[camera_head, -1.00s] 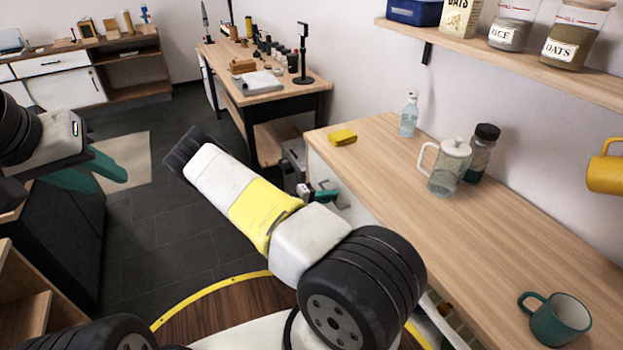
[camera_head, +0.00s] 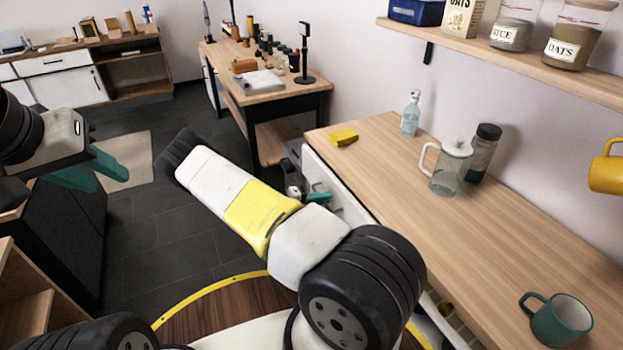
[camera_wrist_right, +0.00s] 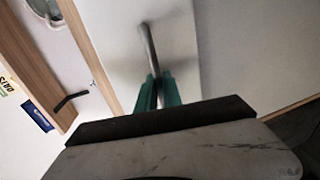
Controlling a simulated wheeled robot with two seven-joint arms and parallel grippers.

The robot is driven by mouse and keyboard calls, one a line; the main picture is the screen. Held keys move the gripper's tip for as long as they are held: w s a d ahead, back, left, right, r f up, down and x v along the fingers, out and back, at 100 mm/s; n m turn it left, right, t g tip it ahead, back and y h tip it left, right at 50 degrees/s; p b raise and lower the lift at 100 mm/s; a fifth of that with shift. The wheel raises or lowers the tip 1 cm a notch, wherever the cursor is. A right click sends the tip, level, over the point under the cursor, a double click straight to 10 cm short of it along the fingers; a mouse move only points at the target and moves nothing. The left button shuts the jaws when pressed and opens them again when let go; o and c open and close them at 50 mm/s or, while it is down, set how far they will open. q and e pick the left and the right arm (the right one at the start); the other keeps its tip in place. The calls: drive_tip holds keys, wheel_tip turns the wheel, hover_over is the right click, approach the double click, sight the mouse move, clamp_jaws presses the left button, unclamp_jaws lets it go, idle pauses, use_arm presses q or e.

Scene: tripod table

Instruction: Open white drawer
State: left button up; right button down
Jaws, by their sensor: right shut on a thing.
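The white drawer (camera_head: 346,203) is under the front edge of the wooden counter, partly hidden behind my right arm. Its white front stands slightly out from the counter. In the right wrist view the white front (camera_wrist_right: 185,50) carries a grey bar handle (camera_wrist_right: 147,45). My right gripper (camera_head: 318,197) is at this front. In the wrist view its green fingers (camera_wrist_right: 158,92) are shut on the bar, one on each side. My left gripper (camera_head: 98,170) is at the far left, with its green fingers apart and empty, away from the drawer.
A shelf (camera_head: 500,50) hangs above. Open dark floor (camera_head: 170,235) lies left of my right arm.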

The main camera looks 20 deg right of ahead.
drive_tip(key=f+v, duration=0.2)
drive_tip(key=v, duration=1)
drive_tip(key=a+f+v, duration=0.1)
drive_tip(key=f+v, duration=0.2)
drive_tip(key=v, duration=0.9)
drive_tip(key=shift+a, duration=0.4)
drive_tip(key=c, duration=1.8)
unclamp_jaws()
drive_tip(key=v, duration=0.7)
drive_tip(key=shift+a, duration=0.4)
drive_tip(key=shift+r, duration=0.1)
